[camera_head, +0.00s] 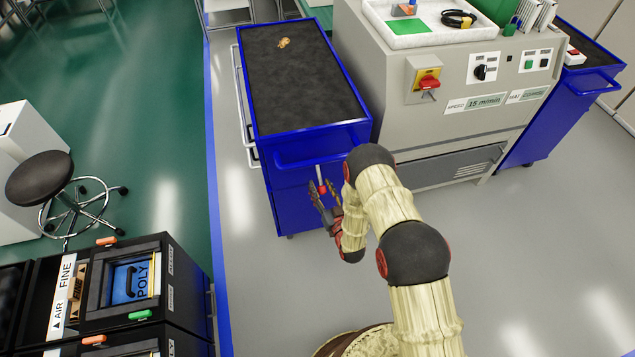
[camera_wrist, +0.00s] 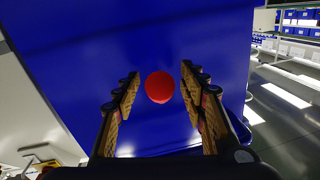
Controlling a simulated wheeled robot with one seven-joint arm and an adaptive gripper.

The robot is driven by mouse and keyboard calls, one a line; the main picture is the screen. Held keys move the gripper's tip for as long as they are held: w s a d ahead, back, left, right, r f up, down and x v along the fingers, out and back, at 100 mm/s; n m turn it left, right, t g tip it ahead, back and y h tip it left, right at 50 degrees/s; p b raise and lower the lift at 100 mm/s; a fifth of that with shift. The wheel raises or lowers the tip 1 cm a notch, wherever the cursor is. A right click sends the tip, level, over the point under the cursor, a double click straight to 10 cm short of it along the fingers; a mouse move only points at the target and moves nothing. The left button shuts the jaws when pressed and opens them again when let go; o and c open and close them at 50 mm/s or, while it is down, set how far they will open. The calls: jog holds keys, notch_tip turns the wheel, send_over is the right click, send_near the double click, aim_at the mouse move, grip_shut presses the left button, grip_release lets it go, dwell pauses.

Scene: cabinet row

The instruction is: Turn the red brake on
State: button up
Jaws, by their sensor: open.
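The red brake (camera_head: 322,188) is a small red ball knob on the front end of the blue cart (camera_head: 315,128), below its push handle. In the wrist view the red knob (camera_wrist: 160,87) shows as a round ball against the blue panel. My gripper (camera_head: 325,194) is open at the cart's front. In the wrist view its two fingers (camera_wrist: 158,80) stand left and right of the knob, with a gap on both sides. I cannot tell how deep the knob sits between them. The lever behind the knob is mostly hidden in the wrist view.
A grey machine (camera_head: 430,105) with a red and yellow switch (camera_head: 427,82) stands right of the cart. A black stool (camera_head: 40,179) and dark boxes (camera_head: 130,281) are on the left. A small brownish object (camera_head: 284,43) lies on the cart's top. The grey floor at right is clear.

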jog(key=shift+b+x, duration=0.4)
jog(key=shift+x, duration=1.35)
jog(key=shift+c, duration=0.4)
grip_shut()
